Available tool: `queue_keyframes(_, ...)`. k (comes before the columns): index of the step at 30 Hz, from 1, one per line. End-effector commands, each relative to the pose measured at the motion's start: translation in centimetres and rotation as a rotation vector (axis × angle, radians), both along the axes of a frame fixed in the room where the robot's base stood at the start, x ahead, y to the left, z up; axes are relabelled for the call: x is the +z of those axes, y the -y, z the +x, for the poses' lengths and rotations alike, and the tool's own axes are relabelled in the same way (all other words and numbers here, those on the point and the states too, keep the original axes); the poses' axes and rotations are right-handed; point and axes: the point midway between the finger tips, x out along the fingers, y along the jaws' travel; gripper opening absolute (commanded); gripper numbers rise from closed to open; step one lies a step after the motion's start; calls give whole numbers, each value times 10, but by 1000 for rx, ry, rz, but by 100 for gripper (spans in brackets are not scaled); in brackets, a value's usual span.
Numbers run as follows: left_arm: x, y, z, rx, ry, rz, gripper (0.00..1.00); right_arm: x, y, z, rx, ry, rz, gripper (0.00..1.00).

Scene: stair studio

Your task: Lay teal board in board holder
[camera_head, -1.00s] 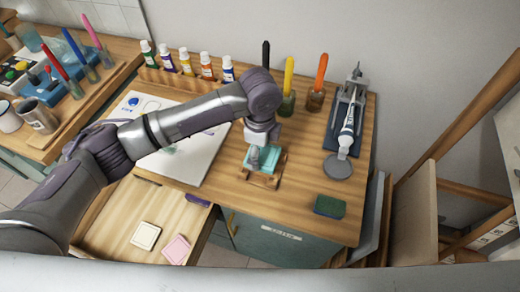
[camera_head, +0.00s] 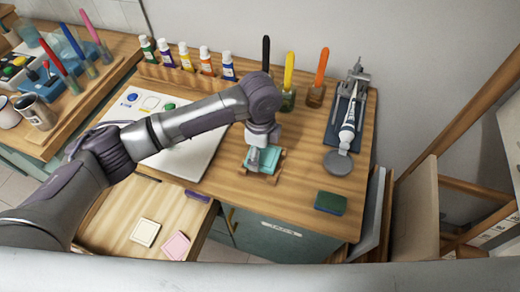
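The teal board (camera_head: 268,156) is a small flat piece at the wooden board holder (camera_head: 262,177), near the middle of the table. It appears to lie in the holder, partly covered by my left gripper. My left gripper (camera_head: 255,162) points down at the board's left part. Its fingers are small and overlap the board, so I cannot tell whether they grip it. My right gripper is not in view.
A green sponge (camera_head: 330,203) lies front right. A grey disc (camera_head: 338,163) and a tube (camera_head: 347,128) on a stand are at the right. An open drawer (camera_head: 125,222) holds a cream tile (camera_head: 146,232) and a pink tile (camera_head: 176,245). Paint bottles (camera_head: 205,60) stand behind.

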Motion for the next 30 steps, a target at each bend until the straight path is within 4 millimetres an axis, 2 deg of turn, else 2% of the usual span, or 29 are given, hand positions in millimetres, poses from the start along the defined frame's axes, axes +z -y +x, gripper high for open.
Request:
queue_keyframes(10,-7,0,0,-1,0,0,50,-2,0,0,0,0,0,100)
queue_keyframes(11,-7,0,0,-1,0,0,84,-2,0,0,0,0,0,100)
queue_keyframes(14,-7,0,0,-1,0,0,100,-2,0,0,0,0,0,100)
queue_keyframes(25,-5,0,0,0,0,0,100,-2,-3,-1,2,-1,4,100)
queue_keyframes(30,15,1,1,0,3,-2,100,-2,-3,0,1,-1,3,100)
